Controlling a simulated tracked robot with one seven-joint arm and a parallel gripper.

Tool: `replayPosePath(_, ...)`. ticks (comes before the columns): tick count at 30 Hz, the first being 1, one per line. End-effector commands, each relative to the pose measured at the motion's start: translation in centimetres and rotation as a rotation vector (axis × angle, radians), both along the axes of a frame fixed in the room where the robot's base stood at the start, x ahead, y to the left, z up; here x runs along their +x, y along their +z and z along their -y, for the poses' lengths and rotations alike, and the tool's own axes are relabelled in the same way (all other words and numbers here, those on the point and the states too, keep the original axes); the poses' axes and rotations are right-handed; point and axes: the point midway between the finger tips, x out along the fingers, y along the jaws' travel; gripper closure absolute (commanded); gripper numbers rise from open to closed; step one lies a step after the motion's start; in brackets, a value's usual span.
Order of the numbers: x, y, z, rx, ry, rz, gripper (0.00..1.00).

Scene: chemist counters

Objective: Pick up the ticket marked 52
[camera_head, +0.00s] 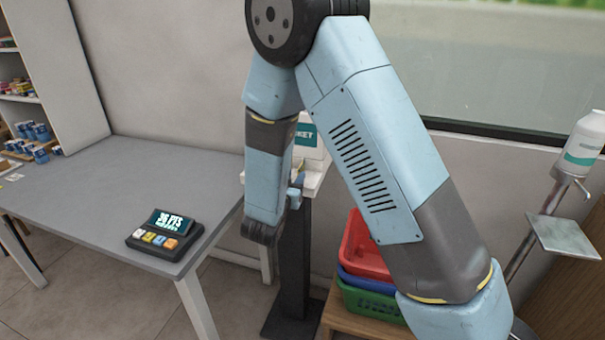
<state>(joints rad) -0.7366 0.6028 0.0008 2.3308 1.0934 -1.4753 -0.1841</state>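A white ticket dispenser (313,177) on a dark post (293,255) stands past the right end of the grey counter. Its teal sign (306,134) is partly covered by my arm, and only the end of the word "TICKET" can be read. I cannot make out a ticket or the number 52. My forearm hangs down in front of the dispenser's left side. A small part of what seems to be my gripper (296,190) shows at the dispenser's front, beside the forearm. Its fingers are mostly hidden, and I cannot tell whether they hold anything.
The grey counter (130,180) at left is mostly bare and carries a keypad display (165,237) near its front right corner. Stacked red, blue and green baskets (368,250) stand right of the post. A sanitizer bottle (585,143) on a stand is at far right.

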Motion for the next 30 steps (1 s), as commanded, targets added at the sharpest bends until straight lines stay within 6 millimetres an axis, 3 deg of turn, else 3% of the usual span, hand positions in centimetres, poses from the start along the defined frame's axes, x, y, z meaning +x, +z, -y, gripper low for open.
replayPosePath(8, 1.3, 0.0, 0.6, 0.000, -0.002, -0.001, 0.67)
replayPosePath(18, 5.1, 0.1, 2.0, 0.000, -0.001, 0.001, 0.67)
replayPosePath(25, 5.2, 0.1, 2.1, 0.000, 0.000, 0.000, 0.67)
replayPosePath(30, 5.2, 0.1, 2.1, 0.000, -0.001, 0.000, 0.83)
